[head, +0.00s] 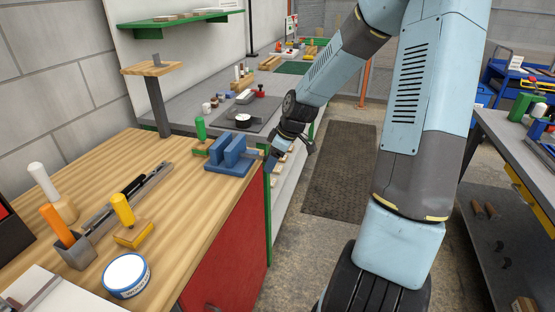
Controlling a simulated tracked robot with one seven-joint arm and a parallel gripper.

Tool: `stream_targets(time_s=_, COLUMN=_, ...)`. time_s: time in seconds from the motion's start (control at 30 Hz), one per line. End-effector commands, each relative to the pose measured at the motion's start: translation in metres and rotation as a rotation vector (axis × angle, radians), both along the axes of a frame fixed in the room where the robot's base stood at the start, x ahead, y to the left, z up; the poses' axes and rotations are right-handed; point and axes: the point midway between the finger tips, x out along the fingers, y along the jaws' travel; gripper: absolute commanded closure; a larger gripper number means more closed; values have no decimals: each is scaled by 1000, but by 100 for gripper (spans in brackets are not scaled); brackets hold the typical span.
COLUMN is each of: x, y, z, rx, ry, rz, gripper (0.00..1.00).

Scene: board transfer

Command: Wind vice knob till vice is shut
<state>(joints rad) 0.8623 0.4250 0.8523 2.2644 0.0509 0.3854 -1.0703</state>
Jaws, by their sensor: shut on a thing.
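A blue vice (228,166) stands near the far right corner of the wooden bench (190,200). Its two upright jaws show a narrow gap between them. My gripper (272,157) is at the vice's right side, just past the bench edge, reaching in from the right. It is shut on the vice knob, at the end of the screw side. The knob is mostly hidden by the fingers and too small to make out clearly.
A yellow-handled stamp (123,210), a grey holder with an orange handle (75,250) and a blue-white tin (126,275) lie nearer on the bench. A dark mat (340,170) covers the floor to the right.

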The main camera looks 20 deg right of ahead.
Motion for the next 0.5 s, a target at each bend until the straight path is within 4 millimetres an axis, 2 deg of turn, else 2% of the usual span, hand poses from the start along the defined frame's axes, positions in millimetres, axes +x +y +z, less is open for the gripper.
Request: stream_targets(time_s=0.5, x=2, y=6, z=1, rx=25, ry=24, rz=7, gripper=64)
